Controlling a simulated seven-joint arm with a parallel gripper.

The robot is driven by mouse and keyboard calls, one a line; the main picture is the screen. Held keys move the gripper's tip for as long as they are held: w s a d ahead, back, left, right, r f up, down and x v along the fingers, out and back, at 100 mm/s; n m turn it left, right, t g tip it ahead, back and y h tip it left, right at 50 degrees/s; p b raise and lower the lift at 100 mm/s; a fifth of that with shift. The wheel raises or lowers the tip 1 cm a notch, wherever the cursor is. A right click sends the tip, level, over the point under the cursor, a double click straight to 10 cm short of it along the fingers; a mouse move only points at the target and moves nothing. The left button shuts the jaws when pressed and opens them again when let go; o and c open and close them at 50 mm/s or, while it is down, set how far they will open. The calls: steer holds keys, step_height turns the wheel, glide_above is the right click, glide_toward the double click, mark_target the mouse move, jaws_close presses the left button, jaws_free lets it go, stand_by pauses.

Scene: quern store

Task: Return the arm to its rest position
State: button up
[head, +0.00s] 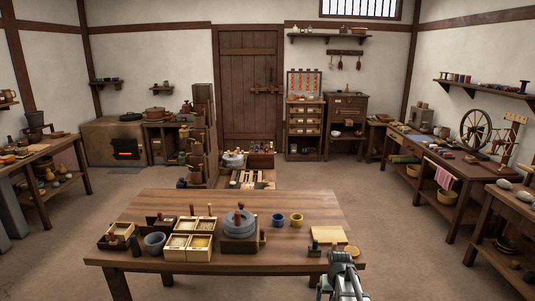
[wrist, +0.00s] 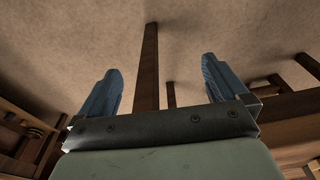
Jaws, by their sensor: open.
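My gripper (wrist: 160,85) shows in the wrist view with its two blue fingers wide apart and nothing between them. Behind the fingers are the bare brown floor and dark wooden legs or beams. In the head view my arm (head: 342,275) rises at the bottom edge, just in front of the right end of the wooden table (head: 200,200). The fingertips cannot be made out there.
The table holds a grey stone quern (head: 239,225), divided wooden boxes (head: 187,246), a grey mortar (head: 154,242), a blue cup (head: 278,220) and a yellow cup (head: 297,220). A wooden board (head: 328,234) lies near my arm. Open floor (head: 390,230) is to the right.

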steer(key=s+a+f+g, duration=0.2)
steer(key=s+f, duration=0.6)
steer(key=s, duration=0.8)
steer(key=s+a+f+g, duration=0.2)
steer(key=s+f, duration=0.7)
steer(key=s, duration=0.7)
steer(key=s+a+f+n+g, duration=0.1)
steer(key=s+f+g, duration=0.3)
steer(key=s+f, duration=0.5)
steer(key=s+a, duration=0.1)
steer(key=s, duration=0.5)
steer(key=shift+s+a+f, duration=0.15)
steer(key=shift+s+a, duration=0.25)
